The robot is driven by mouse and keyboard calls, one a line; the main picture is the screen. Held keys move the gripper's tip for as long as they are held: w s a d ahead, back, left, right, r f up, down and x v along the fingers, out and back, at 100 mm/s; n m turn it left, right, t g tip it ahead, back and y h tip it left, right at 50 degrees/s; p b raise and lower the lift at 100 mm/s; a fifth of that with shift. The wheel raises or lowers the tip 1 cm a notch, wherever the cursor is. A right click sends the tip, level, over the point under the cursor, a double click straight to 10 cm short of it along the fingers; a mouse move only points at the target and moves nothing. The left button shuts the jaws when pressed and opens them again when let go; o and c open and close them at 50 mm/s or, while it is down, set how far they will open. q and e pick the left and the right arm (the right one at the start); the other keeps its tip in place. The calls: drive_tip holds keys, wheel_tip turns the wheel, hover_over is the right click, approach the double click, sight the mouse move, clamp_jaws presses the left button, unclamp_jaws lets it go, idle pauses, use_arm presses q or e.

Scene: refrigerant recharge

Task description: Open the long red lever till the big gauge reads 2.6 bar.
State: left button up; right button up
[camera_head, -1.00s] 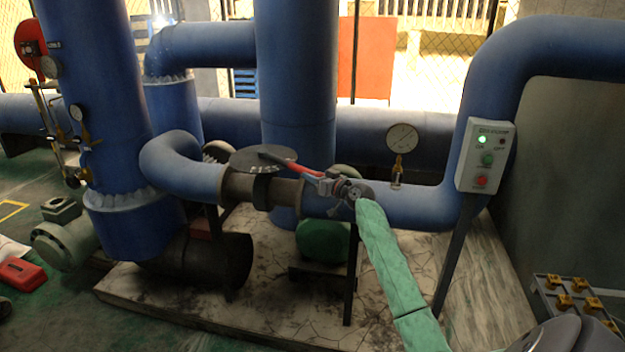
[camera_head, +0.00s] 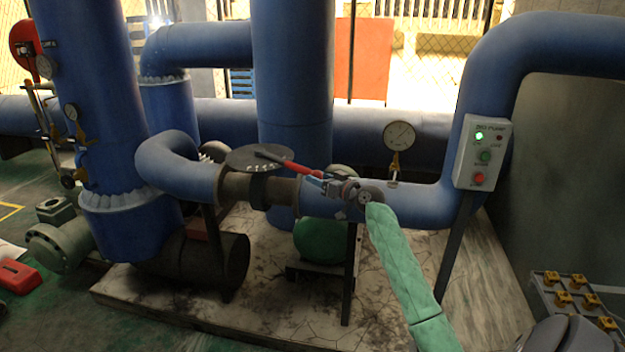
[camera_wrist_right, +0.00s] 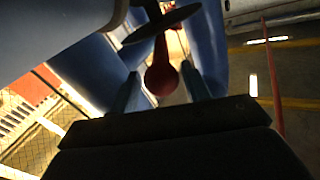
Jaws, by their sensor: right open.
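The long red lever (camera_head: 302,169) sits on a round dark plate (camera_head: 256,159) over the pipe. Its red end points right, toward my right gripper (camera_head: 319,182). In the right wrist view the lever's rounded red end (camera_wrist_right: 162,76) shows between the two blue fingers of my right gripper (camera_wrist_right: 162,92), which are apart and not closed on it. Whether a finger touches it I cannot tell. The big gauge (camera_head: 399,136) stands on the pipe right of the lever, with a pale round face. Its needle is too small to read. My left gripper is out of view.
A grey control box (camera_head: 481,153) with a lit green lamp stands right of the gauge. Blue pipes surround the lever. A tray with yellow parts (camera_head: 566,300) is at lower right. A red box (camera_head: 18,277) lies on the floor at left.

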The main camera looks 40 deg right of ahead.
drive_tip(key=shift+s+d+b, duration=0.15)
drive_tip(key=shift+s+b, duration=0.05)
drive_tip(key=shift+s, duration=0.7)
drive_tip(key=shift+s+d+b, duration=0.1)
drive_tip(key=shift+s+b, duration=0.05)
drive_tip(key=shift+s, duration=0.7)
